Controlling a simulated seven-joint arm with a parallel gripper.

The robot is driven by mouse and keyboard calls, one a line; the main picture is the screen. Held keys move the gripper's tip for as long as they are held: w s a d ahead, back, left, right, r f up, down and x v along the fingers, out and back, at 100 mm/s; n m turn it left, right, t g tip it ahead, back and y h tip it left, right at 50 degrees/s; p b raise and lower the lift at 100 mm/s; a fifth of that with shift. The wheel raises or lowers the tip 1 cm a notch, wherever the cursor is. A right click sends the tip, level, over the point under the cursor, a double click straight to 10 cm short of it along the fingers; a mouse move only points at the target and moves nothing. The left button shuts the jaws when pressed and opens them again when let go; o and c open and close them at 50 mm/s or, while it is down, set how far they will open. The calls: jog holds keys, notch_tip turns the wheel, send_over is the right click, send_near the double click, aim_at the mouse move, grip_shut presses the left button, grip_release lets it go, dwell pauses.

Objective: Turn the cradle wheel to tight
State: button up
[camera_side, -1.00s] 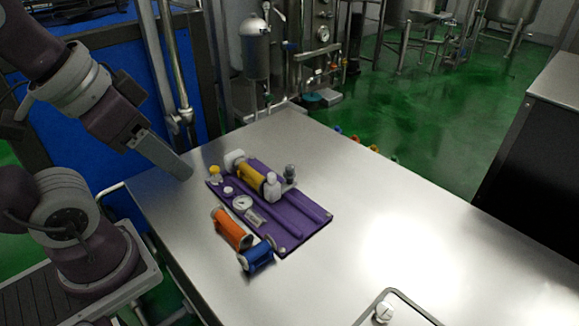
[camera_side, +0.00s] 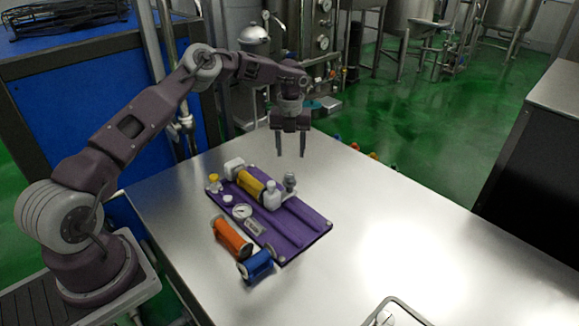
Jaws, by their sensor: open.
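A purple board (camera_side: 292,229) lies on the steel table. It bears a yellow cylinder (camera_side: 249,183) with a white end piece (camera_side: 234,165), a white bottle-like part (camera_side: 272,196), a small grey upright part (camera_side: 290,181), a round white gauge (camera_side: 241,211), a white knob (camera_side: 227,198) and a yellow-topped part (camera_side: 214,182). I cannot tell for sure which part is the cradle wheel or how it is set. My gripper (camera_side: 291,154) is open and empty, pointing down with two fingers apart. In the picture it hangs just above the grey upright part, apart from it.
An orange cylinder (camera_side: 232,237) and a blue part (camera_side: 257,266) sit at the board's front left edge. The table (camera_side: 440,240) is clear to the right, with a metal tray rim (camera_side: 398,303) at the bottom edge. Small coloured items show beyond the table's far edge.

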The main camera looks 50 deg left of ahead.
aim_at(289, 174)
jog(key=f, duration=0.8)
jog(key=shift+s+d, duration=0.15)
jog(key=shift+s, duration=0.25)
jog(key=shift+c, duration=0.4)
grip_shut()
